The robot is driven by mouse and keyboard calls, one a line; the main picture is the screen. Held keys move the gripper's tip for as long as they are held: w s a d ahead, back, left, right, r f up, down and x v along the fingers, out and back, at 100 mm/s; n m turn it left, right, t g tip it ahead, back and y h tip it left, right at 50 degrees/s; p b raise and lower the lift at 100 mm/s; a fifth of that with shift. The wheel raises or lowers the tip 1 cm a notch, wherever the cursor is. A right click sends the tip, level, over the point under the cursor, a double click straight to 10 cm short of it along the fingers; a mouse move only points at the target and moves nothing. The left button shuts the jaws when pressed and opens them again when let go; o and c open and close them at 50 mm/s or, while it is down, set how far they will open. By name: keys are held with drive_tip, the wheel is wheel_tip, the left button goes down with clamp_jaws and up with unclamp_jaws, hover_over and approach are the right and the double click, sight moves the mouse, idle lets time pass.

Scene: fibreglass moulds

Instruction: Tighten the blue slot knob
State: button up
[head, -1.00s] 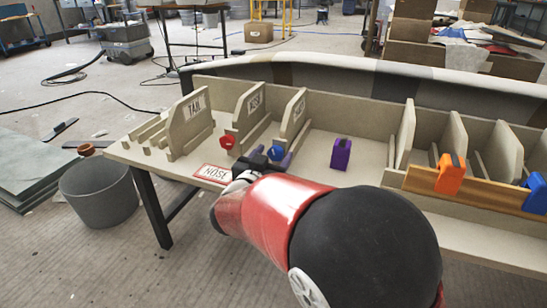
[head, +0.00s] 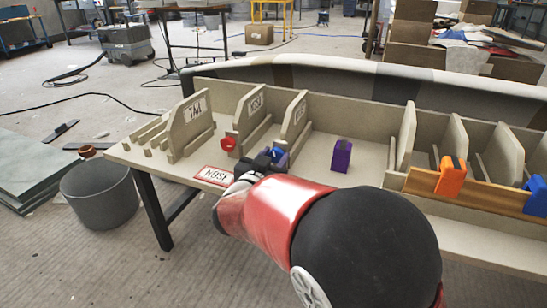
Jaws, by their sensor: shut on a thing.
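The blue slot knob (head: 279,153) sits at the front end of a slot beside an upright divider (head: 295,121), left of centre in the head view. My gripper (head: 272,157) is at the knob, with its dark fingers shut on it. The fingers hide part of the knob, and its thread and turn angle cannot be seen. My red and black arm reaches in from the lower right and covers part of the bench's front edge.
A red knob (head: 228,143) is at the slot to the left. A purple block (head: 341,155) stands to the right on open bench top. Orange (head: 450,176) and blue (head: 537,195) clamps sit on a wooden rail. A NOSE label (head: 214,175) lies near the front edge; a grey bucket (head: 98,195) stands left.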

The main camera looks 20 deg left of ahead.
drive_tip(key=m, duration=0.3)
drive_tip(key=shift+d+m, duration=0.1)
drive_tip(key=shift+m, duration=0.2)
drive_tip(key=shift+f+m, duration=0.1)
drive_tip(key=shift+m, duration=1.5)
drive_tip(key=o, duration=1)
drive_tip(key=shift+s+a+p, duration=0.15)
drive_tip(key=shift+s, duration=1.85)
drive_tip(key=shift+s+a+p, duration=0.1)
drive_tip(key=shift+s+p, duration=0.05)
drive_tip(key=shift+s, duration=1.8)
